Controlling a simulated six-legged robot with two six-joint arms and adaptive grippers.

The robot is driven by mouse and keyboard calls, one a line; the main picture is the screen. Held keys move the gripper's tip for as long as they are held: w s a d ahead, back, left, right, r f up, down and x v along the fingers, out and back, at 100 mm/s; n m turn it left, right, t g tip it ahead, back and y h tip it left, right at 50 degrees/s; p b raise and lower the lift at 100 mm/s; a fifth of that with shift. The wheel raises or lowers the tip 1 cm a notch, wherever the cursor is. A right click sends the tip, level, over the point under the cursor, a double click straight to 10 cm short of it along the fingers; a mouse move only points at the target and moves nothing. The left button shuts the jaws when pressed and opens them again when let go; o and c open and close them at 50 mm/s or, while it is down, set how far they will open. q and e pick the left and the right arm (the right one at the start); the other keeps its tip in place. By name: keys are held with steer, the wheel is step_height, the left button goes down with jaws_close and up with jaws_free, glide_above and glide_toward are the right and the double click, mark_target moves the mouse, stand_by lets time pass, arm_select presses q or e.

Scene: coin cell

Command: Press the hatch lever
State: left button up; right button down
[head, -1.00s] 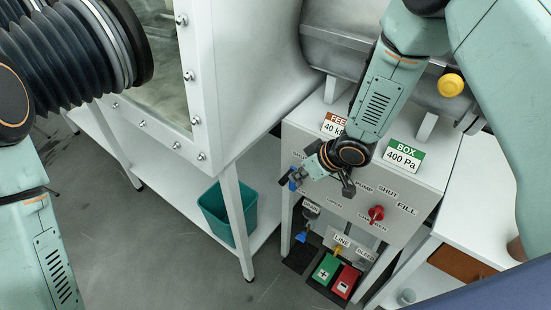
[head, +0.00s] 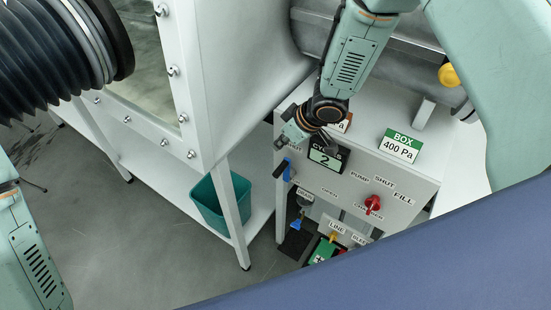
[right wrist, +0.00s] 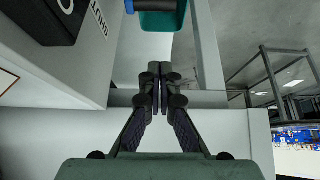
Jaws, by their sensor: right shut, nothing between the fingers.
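A blue-handled lever (head: 287,170) sits at the left edge of the white panel (head: 350,195); I cannot read a label confirming it as the hatch lever. My right gripper (head: 283,142) is shut and empty, just above this lever, apparently apart from it. In the right wrist view the closed fingers (right wrist: 160,78) point up the picture, and a blue end (right wrist: 129,6) shows at the top, left of the fingertips. Part of a SHUT label shows on the panel there. My left gripper is out of view.
A black display reading 2 (head: 327,157) and a red knob (head: 372,204) are on the panel. A green sign (head: 400,145) reads BOX 400 Pa. A teal bin (head: 221,202) stands on the lower shelf at left. A white cabinet (head: 236,80) stands close to my right gripper's left.

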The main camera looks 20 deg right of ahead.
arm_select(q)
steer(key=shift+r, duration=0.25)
arm_select(e)
step_height(320, 180, down, 10)
steer(key=w, duration=0.1)
steer(key=shift+w+a+r, duration=0.15)
steer(key=shift+a+r, duration=0.05)
steer(key=shift+a, duration=0.1)
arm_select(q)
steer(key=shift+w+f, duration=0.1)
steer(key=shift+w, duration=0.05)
arm_select(e)
steer(key=shift+w+f, duration=0.1)
steer(key=shift+w, duration=0.05)
